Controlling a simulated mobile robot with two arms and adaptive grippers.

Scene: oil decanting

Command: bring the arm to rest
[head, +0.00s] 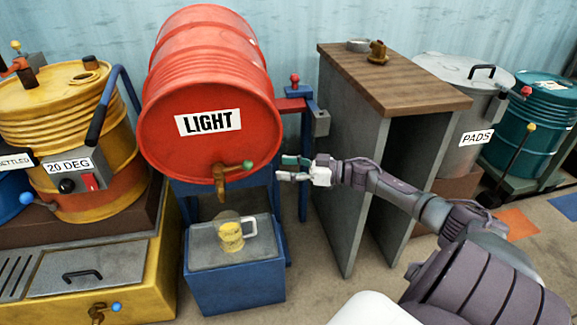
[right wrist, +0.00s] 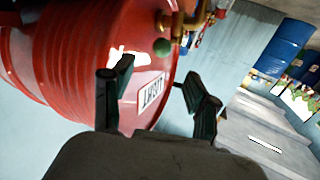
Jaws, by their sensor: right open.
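My right arm reaches in from the lower right in the head view. Its gripper (head: 283,168) is open and empty, to the right of the brass tap (head: 222,174) of the red drum (head: 205,85) labelled LIGHT. In the right wrist view the two dark fingers of this gripper (right wrist: 152,76) are spread apart, with the red drum (right wrist: 90,50) and its tap (right wrist: 182,22) beyond them. A clear jug (head: 231,237) with yellow liquid stands below the tap on a blue stand (head: 235,290). My left gripper is not in view.
A wood-topped grey bench (head: 405,85) stands close behind my right forearm. A yellow drum (head: 60,110) on a yellow cabinet is at left. A grey PADS bin (head: 460,110) and a teal drum (head: 545,105) are at right. Some floor is clear before the bench.

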